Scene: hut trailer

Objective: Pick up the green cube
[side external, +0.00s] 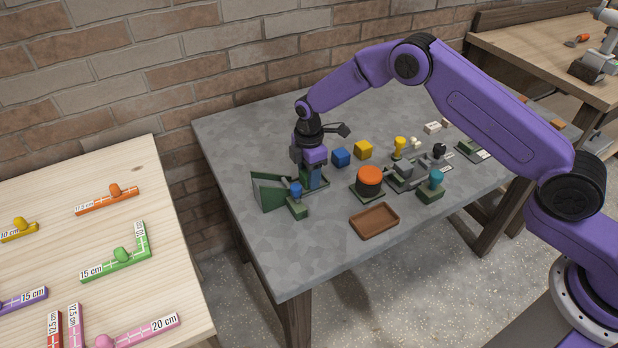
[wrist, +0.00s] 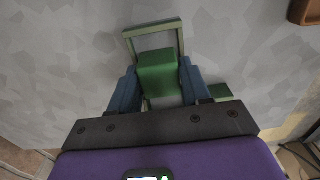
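The green cube (wrist: 158,72) shows in the wrist view between the two blue fingers of my gripper (wrist: 158,68). The fingers lie along its left and right sides, with little or no visible gap; I cannot tell whether they press on it. A pale green open frame (wrist: 152,28) extends just beyond the cube. In the side external view my gripper (side external: 314,180) points down, low over the grey table beside a dark green slanted piece (side external: 267,192). The cube cannot be made out there.
A green block with a blue knob (side external: 297,207) stands close in front of my gripper. Blue (side external: 341,157) and yellow (side external: 363,149) cubes, an orange-topped cylinder (side external: 369,181) and a brown tray (side external: 374,220) lie to the right. The table's front left is clear.

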